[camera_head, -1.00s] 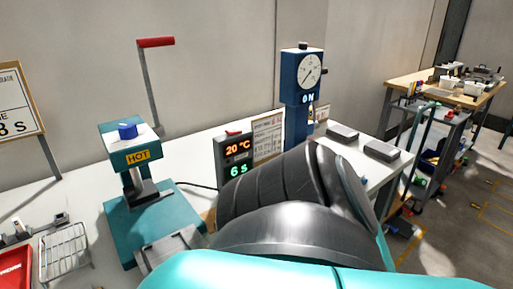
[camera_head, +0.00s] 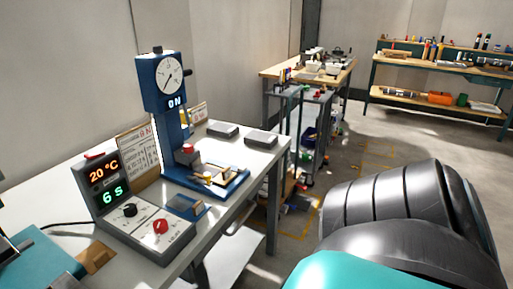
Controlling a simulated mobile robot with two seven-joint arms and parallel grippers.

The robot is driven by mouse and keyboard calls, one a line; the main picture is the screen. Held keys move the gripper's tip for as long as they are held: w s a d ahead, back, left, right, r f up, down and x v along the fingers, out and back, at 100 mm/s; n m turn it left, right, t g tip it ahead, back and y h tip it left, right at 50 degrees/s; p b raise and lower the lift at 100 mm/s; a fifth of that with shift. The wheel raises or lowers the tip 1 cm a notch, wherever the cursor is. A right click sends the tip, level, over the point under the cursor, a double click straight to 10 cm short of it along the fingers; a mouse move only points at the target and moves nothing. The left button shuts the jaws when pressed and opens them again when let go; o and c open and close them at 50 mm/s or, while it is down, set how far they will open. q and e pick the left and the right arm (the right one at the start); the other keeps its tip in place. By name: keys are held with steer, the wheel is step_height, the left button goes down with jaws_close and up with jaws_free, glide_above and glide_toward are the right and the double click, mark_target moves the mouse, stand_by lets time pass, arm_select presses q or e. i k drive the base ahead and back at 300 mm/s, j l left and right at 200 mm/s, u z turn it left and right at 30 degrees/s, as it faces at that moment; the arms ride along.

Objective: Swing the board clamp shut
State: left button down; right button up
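I cannot make out the board clamp for certain. A blue press (camera_head: 163,95) with a round dial and "ON" lettering stands on the white bench (camera_head: 262,158). A small fixture (camera_head: 222,180) with yellow and metal parts sits on its blue base, below a red-topped part (camera_head: 188,152). Whether any part there is an open or shut clamp is too small to tell. A small blue plate (camera_head: 186,206) lies in front. One of my arm links, black and teal, fills the lower right. Neither gripper shows.
A control box (camera_head: 150,238) with red and black knobs and a display (camera_head: 107,182) reading 20 °C and 6 s stands left of the press. Two grey blocks (camera_head: 223,129) lie behind. A cart (camera_head: 300,110) and shelving (camera_head: 440,68) stand beyond open floor.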

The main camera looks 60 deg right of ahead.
mark_target(207, 175)
steer(key=l+z, duration=0.1)
steer(key=z, duration=1.35)
steer(key=k+l, duration=0.05)
